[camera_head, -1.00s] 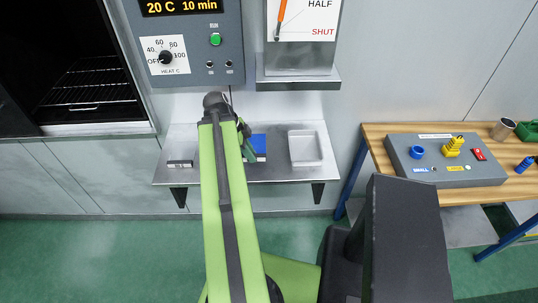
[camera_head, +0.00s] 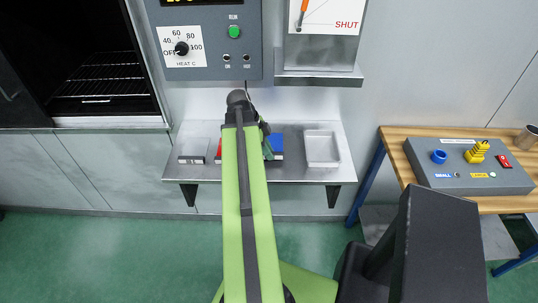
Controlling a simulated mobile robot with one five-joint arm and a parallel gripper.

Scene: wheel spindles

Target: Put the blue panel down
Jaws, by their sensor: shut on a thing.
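The blue panel (camera_head: 277,145) shows to the right of my arm, at the metal shelf (camera_head: 300,174) under the control box. Its left part is hidden behind my arm and gripper. My gripper (camera_head: 267,149) is mostly hidden by my own green arm. It is shut on the blue panel, at the shelf's middle. I cannot tell whether the panel touches the shelf top.
A white tray (camera_head: 322,163) stands right of the panel. A red piece (camera_head: 219,150) and a grey block (camera_head: 193,158) are to the left. An open dark oven (camera_head: 95,75) is at upper left. A wooden bench (camera_head: 397,160) with a grey fixture box (camera_head: 470,181) is at right.

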